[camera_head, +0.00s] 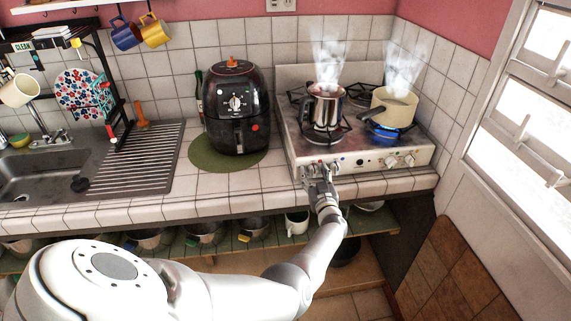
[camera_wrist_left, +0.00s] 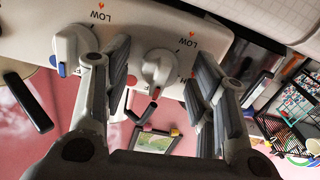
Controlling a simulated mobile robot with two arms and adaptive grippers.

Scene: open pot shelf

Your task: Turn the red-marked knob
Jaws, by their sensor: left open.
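The red-marked knob (camera_wrist_left: 160,68) is a pale knob on the white stove front, beneath a "LOW" label in the left wrist view. My left gripper (camera_wrist_left: 163,76) is open, with one finger on each side of this knob; I cannot tell whether either finger touches it. A blue-marked knob (camera_wrist_left: 70,46) sits just outside the fingers, to the left. In the head view, my left gripper (camera_head: 318,174) is at the left end of the stove's front panel and hides much of the knobs there. My right gripper is not in view.
On the stove (camera_head: 362,160), a steaming metal pot (camera_head: 325,106) and a steaming cream pan (camera_head: 394,107) stand on burners; a blue flame shows under the pan. More knobs (camera_head: 391,162) are to the right. A black air fryer (camera_head: 236,108) stands left of the stove.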

